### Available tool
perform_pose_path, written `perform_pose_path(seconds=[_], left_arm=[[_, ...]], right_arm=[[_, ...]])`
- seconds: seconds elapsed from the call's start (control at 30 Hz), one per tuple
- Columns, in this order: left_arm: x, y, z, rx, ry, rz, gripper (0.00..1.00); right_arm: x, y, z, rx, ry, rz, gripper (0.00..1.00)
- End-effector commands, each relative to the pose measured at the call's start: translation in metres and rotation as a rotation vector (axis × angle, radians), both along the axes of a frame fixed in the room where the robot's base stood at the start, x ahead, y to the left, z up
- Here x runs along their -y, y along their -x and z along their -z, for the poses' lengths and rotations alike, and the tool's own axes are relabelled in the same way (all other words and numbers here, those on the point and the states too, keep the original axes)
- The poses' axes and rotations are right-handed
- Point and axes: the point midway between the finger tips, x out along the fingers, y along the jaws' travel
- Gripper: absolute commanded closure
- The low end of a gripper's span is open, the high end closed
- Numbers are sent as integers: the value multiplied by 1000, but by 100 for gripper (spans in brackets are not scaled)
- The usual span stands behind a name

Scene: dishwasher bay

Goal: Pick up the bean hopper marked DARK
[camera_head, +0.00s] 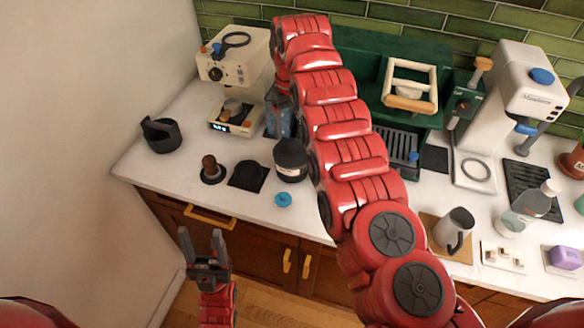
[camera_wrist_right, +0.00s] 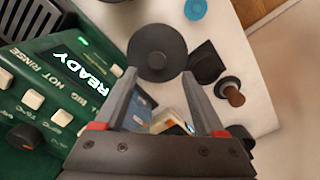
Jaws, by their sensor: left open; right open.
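A dark round canister (camera_head: 291,160) with a black lid stands on the white counter, left of my right forearm; it looks like the bean hopper, but I cannot read DARK on it. In the right wrist view its round black top (camera_wrist_right: 157,50) lies just beyond my right gripper's fingertips (camera_wrist_right: 159,75). Those fingers are open, with nothing held between them. In the head view the right gripper is mostly hidden by its own arm. My left gripper (camera_head: 203,243) is open and empty, in front of the counter's front edge, low and away from the canister.
A blue packet (camera_head: 279,120) and small scale (camera_head: 237,117) are behind the canister. A tamper (camera_head: 211,169), black mat (camera_head: 248,175) and blue disc (camera_head: 283,199) lie near it. A green machine (camera_wrist_right: 55,90) is close beside the right gripper.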

Motion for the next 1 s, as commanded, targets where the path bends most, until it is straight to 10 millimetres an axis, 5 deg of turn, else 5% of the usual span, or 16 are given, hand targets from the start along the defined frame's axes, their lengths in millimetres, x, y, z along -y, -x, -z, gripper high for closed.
perform_pose_path(seconds=[0.23,0.43,0.6,0.77,1.0], left_arm=[[0,0,-7,0,0,0,40],[0,0,-35,0,0,0,40],[0,0,-37,0,0,0,40],[0,0,-35,0,0,0,40],[0,0,-35,-1,0,0,40]], right_arm=[[2,-1,7,1,3,1,28],[4,-1,31,-5,5,1,28],[4,-2,55,0,4,2,28],[4,-3,57,2,2,2,28],[3,-3,57,2,2,1,66]])
